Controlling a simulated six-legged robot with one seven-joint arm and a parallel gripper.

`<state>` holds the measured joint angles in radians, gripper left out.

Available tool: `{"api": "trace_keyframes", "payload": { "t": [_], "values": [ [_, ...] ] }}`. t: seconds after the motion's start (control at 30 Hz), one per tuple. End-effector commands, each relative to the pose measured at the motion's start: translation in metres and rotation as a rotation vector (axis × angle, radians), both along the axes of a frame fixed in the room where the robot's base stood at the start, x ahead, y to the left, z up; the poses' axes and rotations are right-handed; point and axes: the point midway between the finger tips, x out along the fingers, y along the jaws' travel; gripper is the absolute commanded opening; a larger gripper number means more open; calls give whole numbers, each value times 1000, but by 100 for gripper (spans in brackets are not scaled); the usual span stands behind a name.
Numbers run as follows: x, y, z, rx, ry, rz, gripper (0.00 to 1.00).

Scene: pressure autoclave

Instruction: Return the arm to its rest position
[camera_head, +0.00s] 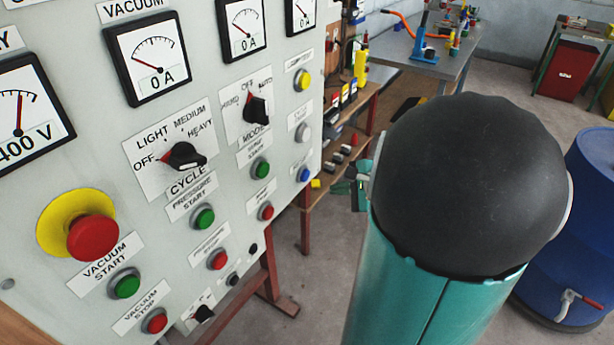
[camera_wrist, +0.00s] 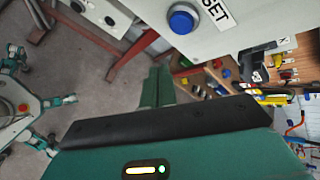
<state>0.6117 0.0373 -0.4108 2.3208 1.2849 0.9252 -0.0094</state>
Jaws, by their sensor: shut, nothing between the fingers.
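My arm fills the right half of the head view, with a black rounded joint and a teal link close to the camera. A small part of my gripper (camera_head: 350,188) shows beside the joint, near the panel's right edge; the rest is hidden behind my arm. In the wrist view the green fingers of my gripper (camera_wrist: 157,82) are together and empty. They are near the lower edge of the control panel (camera_wrist: 235,32), below a blue button (camera_wrist: 183,19). I cannot tell whether they touch anything.
The control panel (camera_head: 90,165) with dials, knobs and buttons fills the left. A wooden workbench (camera_head: 366,92) with tools stands behind it. A blue barrel (camera_head: 592,230) stands at right, and a grey table (camera_head: 440,65) is farther back. Grey floor (camera_head: 325,255) is open between panel and arm.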

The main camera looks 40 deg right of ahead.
Motion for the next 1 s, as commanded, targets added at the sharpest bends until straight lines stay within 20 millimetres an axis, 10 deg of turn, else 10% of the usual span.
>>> {"api": "trace_keyframes", "payload": {
  "t": [0.73, 1.0],
  "values": [
    [2, 7, 3, -10, 1, 24, 0],
    [7, 127, 35, -252, 45, 496, 0]
  ]
}}
